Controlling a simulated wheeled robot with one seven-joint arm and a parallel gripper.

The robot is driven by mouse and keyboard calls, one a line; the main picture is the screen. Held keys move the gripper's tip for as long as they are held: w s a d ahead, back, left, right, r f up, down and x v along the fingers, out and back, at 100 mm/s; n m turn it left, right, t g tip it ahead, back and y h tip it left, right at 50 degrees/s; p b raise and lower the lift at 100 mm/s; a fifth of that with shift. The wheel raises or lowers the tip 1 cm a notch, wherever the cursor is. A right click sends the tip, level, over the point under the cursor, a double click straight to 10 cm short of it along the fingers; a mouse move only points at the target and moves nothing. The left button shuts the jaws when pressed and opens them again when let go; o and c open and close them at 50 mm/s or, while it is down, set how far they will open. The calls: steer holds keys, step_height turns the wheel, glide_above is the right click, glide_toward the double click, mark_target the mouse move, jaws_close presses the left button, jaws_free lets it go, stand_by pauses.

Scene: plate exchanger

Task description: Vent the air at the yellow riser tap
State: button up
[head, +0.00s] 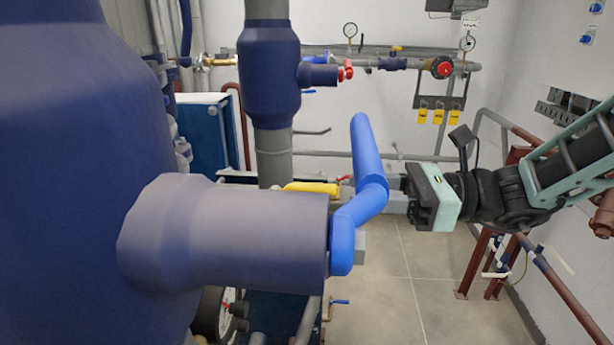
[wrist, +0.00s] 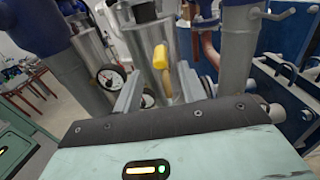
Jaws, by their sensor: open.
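In the wrist view a yellow handle (wrist: 161,56) stands in front of a grey metal cylinder, ahead of and between my fingers. My gripper (head: 405,186) is to the right of the yellow handle in the head view, pointing left, with the blue lever between them in the picture. In the wrist view my gripper (wrist: 160,92) is open and empty, its two fingers apart. I see no contact with the yellow handle.
The blue lever (head: 369,165) on the big foreground pipe (head: 230,235) stands close to my gripper in the picture. Red-brown pipe stands (head: 480,262) are at right. The tiled floor (head: 385,300) is clear.

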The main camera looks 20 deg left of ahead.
mark_target(298, 187)
steer(key=p+x, duration=0.2)
steer(key=x, duration=0.6)
steer(key=shift+s+r, duration=0.1)
steer(key=shift+r, duration=0.05)
steer(key=shift+s+a+p, duration=0.15)
steer(key=shift+a+p, duration=0.2)
steer(key=shift+a, duration=0.25)
jaws_close()
